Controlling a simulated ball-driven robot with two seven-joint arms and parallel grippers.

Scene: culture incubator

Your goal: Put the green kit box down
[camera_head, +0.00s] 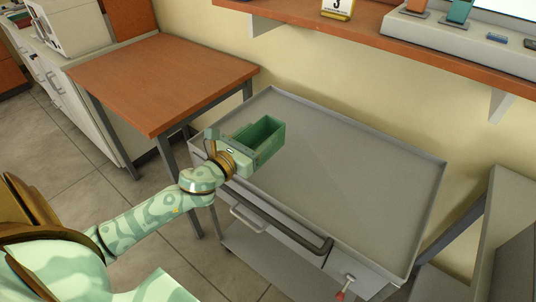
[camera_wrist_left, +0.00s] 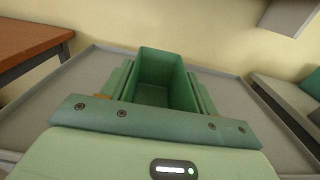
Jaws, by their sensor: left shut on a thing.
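The green kit box (camera_head: 262,139) is an open-topped, empty-looking box at the left part of a grey metal cart top (camera_head: 340,180). My left gripper (camera_head: 236,150) is shut on the kit box, with its fingers along the box's sides. In the left wrist view the box (camera_wrist_left: 162,75) sits upright between the two fingers of the gripper (camera_wrist_left: 155,95). The cart top spreads out behind and beside it. I cannot tell whether the box's underside touches the cart top. My right gripper is in neither view.
The cart top has a raised rim and is bare right of the box. A brown table (camera_head: 165,75) stands to the left. A wall shelf (camera_head: 400,45) with several items hangs above the back. A dark handle bar (camera_head: 290,228) runs along the cart's front.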

